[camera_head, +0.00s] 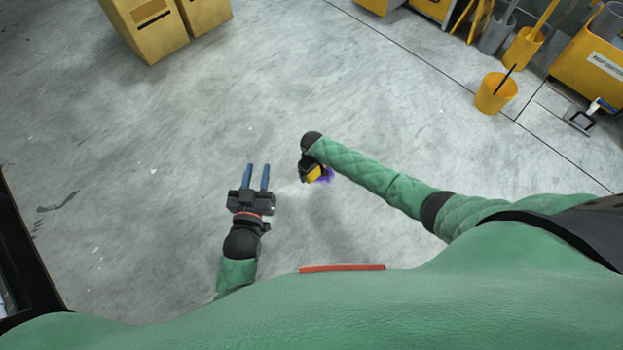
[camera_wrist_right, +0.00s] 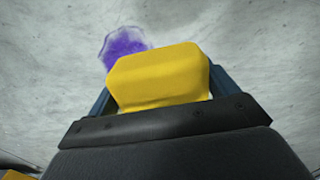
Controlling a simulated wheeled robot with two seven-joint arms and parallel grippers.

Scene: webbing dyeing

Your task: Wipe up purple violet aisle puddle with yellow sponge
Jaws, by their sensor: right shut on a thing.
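The yellow sponge (camera_wrist_right: 160,76) is held between the fingers of my right gripper (camera_wrist_right: 158,84). In the head view the sponge (camera_head: 311,172) shows small below the right wrist, and the right gripper (camera_head: 309,168) points down toward the floor. The purple puddle (camera_wrist_right: 122,43) lies on the grey floor just beyond the sponge in the right wrist view, its near part hidden by the sponge. In the head view a bit of the puddle (camera_head: 327,175) shows beside the sponge. I cannot tell whether the sponge touches the floor. My left gripper (camera_head: 257,176) is open and empty, left of the puddle.
Yellow cabinets (camera_head: 155,25) stand at the far left. A yellow bucket (camera_head: 495,93) with a stick and a yellow bin (camera_head: 592,62) stand at the upper right. The concrete floor (camera_head: 240,100) around the puddle is clear.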

